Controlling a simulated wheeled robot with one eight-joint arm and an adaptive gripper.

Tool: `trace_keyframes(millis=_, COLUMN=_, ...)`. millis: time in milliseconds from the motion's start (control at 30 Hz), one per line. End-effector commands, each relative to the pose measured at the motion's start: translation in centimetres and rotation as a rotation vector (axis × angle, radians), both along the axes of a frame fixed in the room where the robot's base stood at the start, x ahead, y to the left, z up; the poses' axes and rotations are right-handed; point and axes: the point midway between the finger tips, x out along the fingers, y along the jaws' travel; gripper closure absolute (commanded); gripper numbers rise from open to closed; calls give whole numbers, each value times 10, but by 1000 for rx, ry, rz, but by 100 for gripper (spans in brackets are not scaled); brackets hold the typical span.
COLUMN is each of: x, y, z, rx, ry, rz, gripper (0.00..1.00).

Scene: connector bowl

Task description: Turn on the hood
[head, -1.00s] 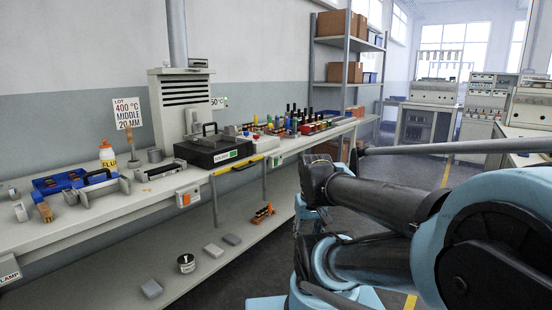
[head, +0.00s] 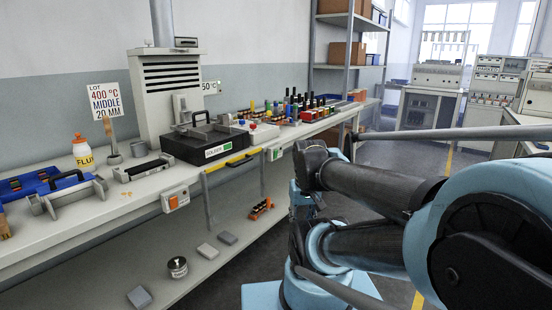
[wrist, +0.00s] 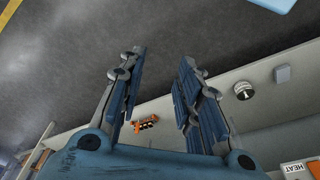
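The hood (head: 172,98) is a pale box with dark horizontal slats and a duct (head: 162,22) rising from its top. It stands at the back of the bench against the wall. A small dark box with a pale face (head: 186,42) sits on its top; I cannot tell whether that is its switch. In the wrist view my gripper (wrist: 162,58) is open and empty, its two blue-grey fingers apart above the dark floor, beside the lower shelf. It touches nothing visible. My gripper's fingers cannot be made out in the head view.
A black solder unit (head: 206,145) stands before the hood, with a yellow handle (head: 240,160) at the bench edge. A switch box with an orange switch (head: 175,198) is on the bench front. An orange item (head: 261,208) lies on the lower shelf.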

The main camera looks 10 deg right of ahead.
Motion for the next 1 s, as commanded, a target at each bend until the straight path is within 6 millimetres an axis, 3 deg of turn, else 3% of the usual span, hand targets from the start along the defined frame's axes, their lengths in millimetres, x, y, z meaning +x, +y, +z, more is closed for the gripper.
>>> trace_keyframes(millis=33, x=-7, y=0, z=3, rx=3, ry=-7, rz=-5, gripper=87)
trace_keyframes(millis=100, x=-4, y=1, z=5, rx=13, ry=-8, rz=-24, gripper=100)
trace_keyframes(millis=267, x=12, y=5, z=17, rx=66, ry=-9, rz=-123, gripper=100)
trace_keyframes(millis=1000, x=145, y=20, z=77, rx=451, ry=37, rz=-798, gripper=100)
